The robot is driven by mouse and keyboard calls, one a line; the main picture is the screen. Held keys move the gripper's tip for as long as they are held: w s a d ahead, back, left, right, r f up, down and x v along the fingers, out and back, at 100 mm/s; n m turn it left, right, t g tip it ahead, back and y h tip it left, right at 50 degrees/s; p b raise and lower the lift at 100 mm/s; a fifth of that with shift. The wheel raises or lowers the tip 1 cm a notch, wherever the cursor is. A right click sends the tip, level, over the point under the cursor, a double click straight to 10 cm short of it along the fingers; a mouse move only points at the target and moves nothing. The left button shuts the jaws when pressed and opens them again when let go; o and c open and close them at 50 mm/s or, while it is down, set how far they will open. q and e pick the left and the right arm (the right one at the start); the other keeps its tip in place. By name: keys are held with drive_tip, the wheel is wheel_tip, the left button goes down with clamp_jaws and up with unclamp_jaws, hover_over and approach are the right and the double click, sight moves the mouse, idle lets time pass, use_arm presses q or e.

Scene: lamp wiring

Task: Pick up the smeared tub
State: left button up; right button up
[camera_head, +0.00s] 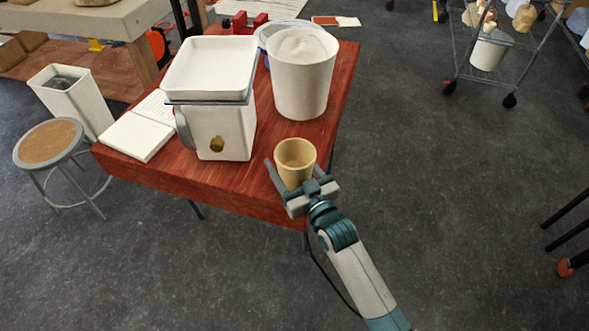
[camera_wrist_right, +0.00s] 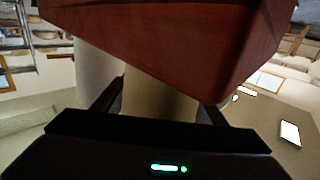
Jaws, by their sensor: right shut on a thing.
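A small tan tub (camera_head: 295,153) is at the near right corner of the red table, upright or nearly so. Its open mouth shows a brownish inside; I cannot make out smears for sure. My right gripper (camera_head: 292,178) is shut on this tub, with a finger on either side of it. In the right wrist view the tub (camera_wrist_right: 158,97) is a beige cylinder between the two dark fingers (camera_wrist_right: 160,105). I cannot tell whether its base touches the table. My left gripper is not in view.
The red table (camera_head: 240,185) also carries a large white bucket (camera_head: 302,85) just behind the tub, a white box-like container (camera_head: 222,135) with a tray on top, and a white book-like block (camera_head: 137,136). A stool (camera_head: 48,143) stands left.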

sight(288, 151)
drive_tip(key=shift+r, duration=0.1)
drive_tip(key=shift+r, duration=0.75)
wheel_tip(288, 151, up, 2)
drive_tip(key=shift+r+b, duration=0.25)
drive_tip(key=shift+b, duration=0.2)
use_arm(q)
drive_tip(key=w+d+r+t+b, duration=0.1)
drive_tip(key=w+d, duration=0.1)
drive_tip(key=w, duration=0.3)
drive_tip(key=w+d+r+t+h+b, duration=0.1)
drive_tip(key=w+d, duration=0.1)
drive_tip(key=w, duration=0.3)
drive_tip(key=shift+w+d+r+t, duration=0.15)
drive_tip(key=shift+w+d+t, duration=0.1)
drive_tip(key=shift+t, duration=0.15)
use_arm(e)
drive_tip(key=w+d+r, duration=0.5)
drive_tip(key=d+r, duration=0.2)
drive_tip(key=d, duration=0.3)
drive_tip(key=shift+w+d, duration=0.2)
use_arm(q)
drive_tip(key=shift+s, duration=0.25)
